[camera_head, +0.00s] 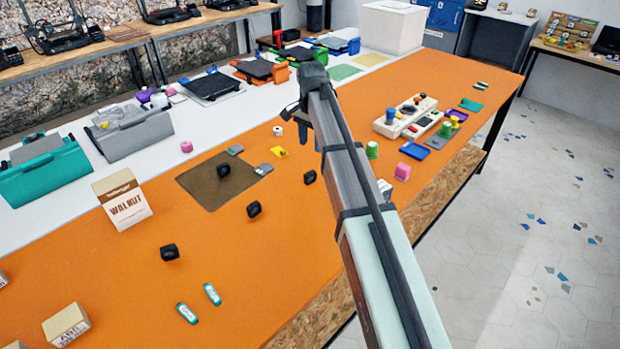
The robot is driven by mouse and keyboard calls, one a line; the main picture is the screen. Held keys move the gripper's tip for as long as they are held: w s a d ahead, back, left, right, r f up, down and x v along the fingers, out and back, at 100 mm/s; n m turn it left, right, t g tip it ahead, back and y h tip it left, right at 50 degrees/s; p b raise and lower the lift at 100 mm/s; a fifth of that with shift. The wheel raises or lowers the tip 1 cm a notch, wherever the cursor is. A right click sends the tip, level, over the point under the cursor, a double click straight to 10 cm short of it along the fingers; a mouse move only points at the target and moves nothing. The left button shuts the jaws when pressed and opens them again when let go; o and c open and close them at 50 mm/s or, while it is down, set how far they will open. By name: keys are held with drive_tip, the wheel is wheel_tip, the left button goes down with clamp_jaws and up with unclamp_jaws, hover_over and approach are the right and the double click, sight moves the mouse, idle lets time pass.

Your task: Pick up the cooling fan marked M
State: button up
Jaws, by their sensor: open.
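Several small black blocks that look like cooling fans stand apart on the orange table: one on the dark brown mat (205,190), a black fan (223,170); a second fan (253,209) right of the mat's near corner; a third fan (309,177) close to my arm; and a fourth fan (169,252) nearest the front left. No letter M is readable on any of them at this size. My gripper (292,109) is open, raised over the far part of the table, beyond the fans and touching none. My arm hides part of the table to its right.
A walnut box (124,203) stands left of the mat. Two teal-and-white pieces (199,303) lie in front. Grey squares, a yellow piece (279,152) and a white spool (277,131) sit near the mat. A cream tray (405,117) and cups stand right of my arm.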

drive_tip(key=m, duration=0.2)
hover_over(310, 173)
drive_tip(key=f, duration=0.8)
drive_tip(key=shift+s+d+f, duration=0.1)
drive_tip(key=shift+s+f, duration=0.1)
drive_tip(key=shift+s, duration=0.15)
drive_tip(key=shift+w+f, duration=0.2)
drive_tip(key=shift+f, duration=1.2)
drive_tip(key=shift+w+f, duration=0.2)
drive_tip(key=shift+f, duration=1.15)
drive_tip(key=shift+c, duration=0.2)
clamp_jaws()
